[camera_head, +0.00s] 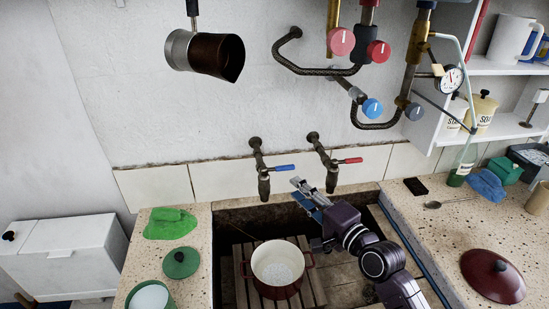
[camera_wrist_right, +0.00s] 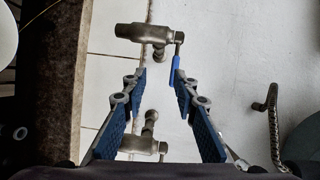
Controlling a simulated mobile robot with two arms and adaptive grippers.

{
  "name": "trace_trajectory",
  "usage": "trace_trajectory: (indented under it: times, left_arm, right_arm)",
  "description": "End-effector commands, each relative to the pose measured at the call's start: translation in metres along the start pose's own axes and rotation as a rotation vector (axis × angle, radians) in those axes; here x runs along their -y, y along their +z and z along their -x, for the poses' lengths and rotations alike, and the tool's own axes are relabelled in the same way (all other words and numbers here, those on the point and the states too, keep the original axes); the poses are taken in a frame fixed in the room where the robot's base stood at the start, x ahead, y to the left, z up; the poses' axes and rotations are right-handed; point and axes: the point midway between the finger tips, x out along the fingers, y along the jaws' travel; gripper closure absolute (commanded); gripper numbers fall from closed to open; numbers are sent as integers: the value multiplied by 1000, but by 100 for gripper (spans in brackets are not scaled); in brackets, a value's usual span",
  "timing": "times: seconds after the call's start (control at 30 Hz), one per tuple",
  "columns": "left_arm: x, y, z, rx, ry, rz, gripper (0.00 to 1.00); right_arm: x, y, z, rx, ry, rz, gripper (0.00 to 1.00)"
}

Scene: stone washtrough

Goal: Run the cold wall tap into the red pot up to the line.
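The red pot (camera_head: 276,291) stands upright on a slatted wooden rack in the stone trough. Its inside is pale and speckled; I cannot make out a line or water level. The cold wall tap (camera_head: 264,186) with its blue lever (camera_head: 285,167) is above the pot, slightly left of its middle. No stream shows below the spout. My right gripper (camera_head: 307,193) is open, below and right of the blue lever. In the right wrist view, the blue lever (camera_wrist_right: 176,71) is just beyond the fingertips, close to the right one. My left gripper is out of view.
A red-levered tap (camera_head: 330,165) is just behind my right gripper. The slatted rack (camera_head: 314,275) lies in the trough. Counters flank it, with a green cloth (camera_head: 169,223) left and a dark red lid (camera_head: 493,276) right. Pipes and a hanging pan (camera_head: 205,54) are above.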

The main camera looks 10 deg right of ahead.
Motion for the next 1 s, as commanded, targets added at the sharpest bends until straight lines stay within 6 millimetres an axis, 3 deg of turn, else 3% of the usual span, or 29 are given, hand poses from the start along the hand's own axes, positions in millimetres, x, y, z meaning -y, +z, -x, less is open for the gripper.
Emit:
trace_trajectory:
  times: [0.13,0.47,0.7,1.0]
  left_arm:
    - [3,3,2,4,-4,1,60]
    - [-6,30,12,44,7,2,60]
    - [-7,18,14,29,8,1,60]
    - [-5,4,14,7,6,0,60]
  right_arm:
    - [19,-12,-9,-15,-54,-72,73]
    - [23,-13,-54,-16,-55,-75,73]
    - [22,-13,-78,-15,-53,-71,73]
    - [21,-12,-83,-15,-52,-71,73]
